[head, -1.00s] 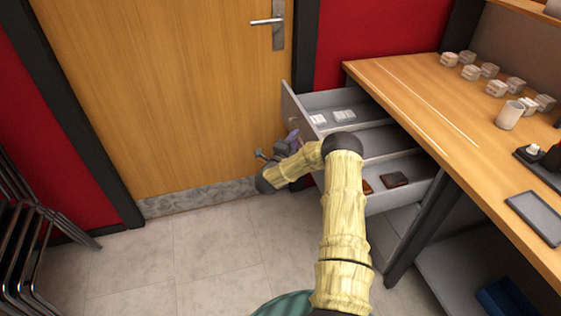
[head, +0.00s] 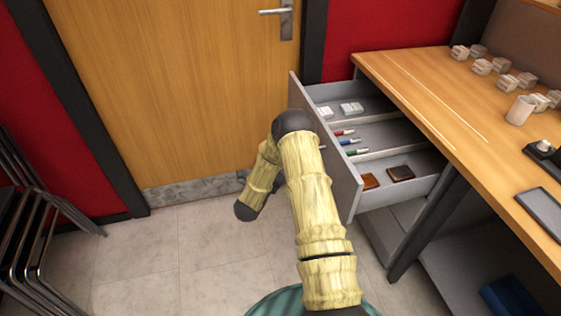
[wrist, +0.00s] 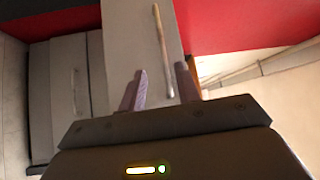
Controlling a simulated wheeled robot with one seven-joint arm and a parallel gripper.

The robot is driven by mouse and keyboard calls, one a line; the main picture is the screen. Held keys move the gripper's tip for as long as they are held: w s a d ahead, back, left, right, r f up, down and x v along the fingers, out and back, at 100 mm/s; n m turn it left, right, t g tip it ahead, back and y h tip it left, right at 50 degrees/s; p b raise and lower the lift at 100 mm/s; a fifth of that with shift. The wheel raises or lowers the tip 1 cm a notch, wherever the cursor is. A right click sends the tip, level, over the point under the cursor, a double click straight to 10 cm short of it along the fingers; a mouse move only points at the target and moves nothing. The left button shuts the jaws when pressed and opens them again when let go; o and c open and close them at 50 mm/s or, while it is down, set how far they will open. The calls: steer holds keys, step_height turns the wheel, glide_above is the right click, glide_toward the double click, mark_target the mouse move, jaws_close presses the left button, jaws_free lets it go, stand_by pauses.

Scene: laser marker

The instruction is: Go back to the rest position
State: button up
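My arm (head: 315,195) is in the head view, in front of the open drawer, bent down to the left. My gripper is mostly hidden behind it there. In the wrist view my gripper (wrist: 161,70) shows two purple-grey fingers standing apart, with nothing held between them. Beyond the fingers is a pale grey drawer front (wrist: 130,25) with a long thin handle (wrist: 162,50). The gripper appears apart from the handle.
The drawer (head: 345,185) is pulled out under the wooden desk (head: 430,105). It holds white blocks (head: 351,108), several coloured markers (head: 350,142) and brown wallets (head: 400,173). Stacked chairs (head: 45,220) stand at left, a door (head: 190,90) behind. The floor (head: 150,260) between is clear.

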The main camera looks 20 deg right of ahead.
steer(key=shift+s+a, duration=0.2)
steer(key=shift+a, duration=0.05)
stand_by(0.3)
